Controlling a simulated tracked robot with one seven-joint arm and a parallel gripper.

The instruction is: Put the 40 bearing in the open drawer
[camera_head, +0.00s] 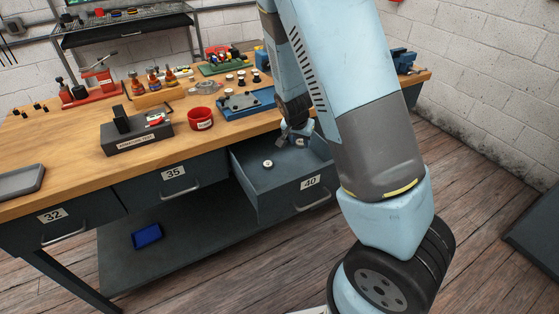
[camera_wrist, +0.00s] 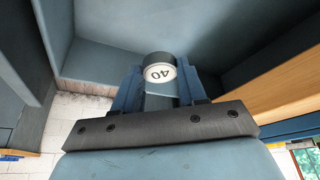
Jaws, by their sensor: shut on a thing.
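The open drawer (camera_head: 250,195), labelled 40 on its front, stands pulled out under the bench. My gripper (camera_head: 284,138) is over the back part of this drawer, partly hidden by my arm in the head view. In the wrist view my gripper (camera_wrist: 159,90) is shut on the 40 bearing (camera_wrist: 160,72), a dark round piece with a white face marked 40. Grey-blue drawer walls show around it. I cannot tell how far the bearing is above the drawer floor.
A small round pale part (camera_head: 268,163) lies in the open drawer. Drawers 35 (camera_head: 173,172) and 32 (camera_head: 50,215) are shut. The bench top (camera_head: 75,150) holds a red cup (camera_head: 200,119), a blue tray (camera_head: 248,103) and several small parts. The bench edge is close to my gripper.

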